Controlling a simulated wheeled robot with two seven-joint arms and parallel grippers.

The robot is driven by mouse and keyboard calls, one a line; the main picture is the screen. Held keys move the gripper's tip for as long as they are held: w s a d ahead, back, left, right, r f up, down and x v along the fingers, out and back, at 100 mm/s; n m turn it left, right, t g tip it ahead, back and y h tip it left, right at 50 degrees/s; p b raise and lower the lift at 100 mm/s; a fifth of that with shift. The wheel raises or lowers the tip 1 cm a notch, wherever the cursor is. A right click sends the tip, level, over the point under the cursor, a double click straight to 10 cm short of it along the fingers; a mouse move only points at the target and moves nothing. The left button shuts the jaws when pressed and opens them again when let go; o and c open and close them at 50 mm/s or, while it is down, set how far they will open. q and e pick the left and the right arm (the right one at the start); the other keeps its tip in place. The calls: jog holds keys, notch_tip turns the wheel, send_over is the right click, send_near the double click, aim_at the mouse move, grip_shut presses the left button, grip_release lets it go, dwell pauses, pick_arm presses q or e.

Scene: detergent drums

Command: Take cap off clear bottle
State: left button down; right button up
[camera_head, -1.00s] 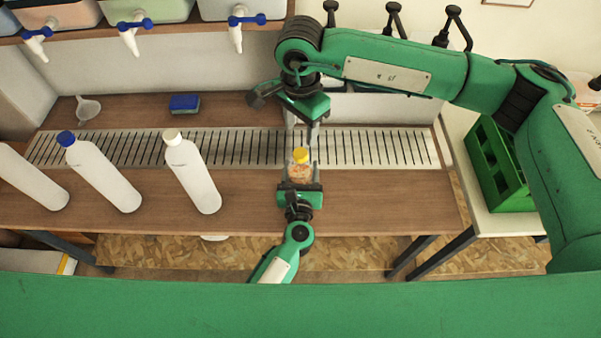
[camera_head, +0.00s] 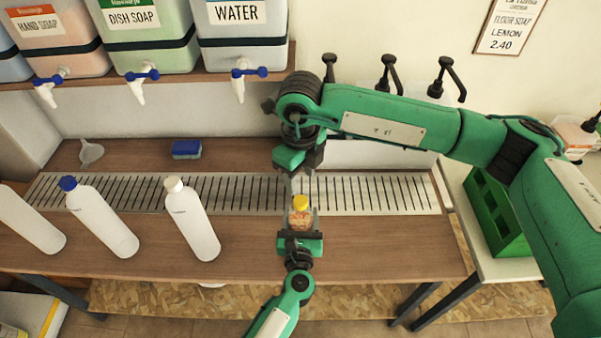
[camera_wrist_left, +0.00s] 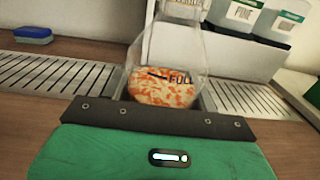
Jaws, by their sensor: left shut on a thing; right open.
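The clear bottle (camera_head: 301,219) stands at the front of the slotted drain strip, with orange-and-white contents and a yellow cap (camera_head: 300,202) on top. My left gripper (camera_head: 300,238) reaches in from the front and is shut on the bottle's body. In the left wrist view the bottle (camera_wrist_left: 165,88) shows a "FULL" mark behind the gripper's dark edge; its cap is out of that view. My right gripper (camera_head: 299,176) is open, just above and behind the cap, apart from it as far as I can tell. Its fingertips are hard to make out.
White bottles stand to the left, one with a white cap (camera_head: 192,222) and one with a blue cap (camera_head: 100,218). A blue sponge (camera_head: 187,149) and a funnel (camera_head: 90,152) lie behind the drain strip (camera_head: 380,193). A green crate (camera_head: 496,212) is at right.

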aim_at(300, 200)
jog(key=m, duration=0.4)
jog(key=shift+m, duration=0.4)
jog(key=m, duration=0.4)
jog(key=shift+m, duration=0.3)
jog(key=m, duration=0.4)
jog(key=shift+m, duration=0.3)
jog(key=m, duration=0.5)
jog(key=shift+f, duration=4.05)
jog(key=c, duration=1)
jog(key=shift+c, duration=0.2)
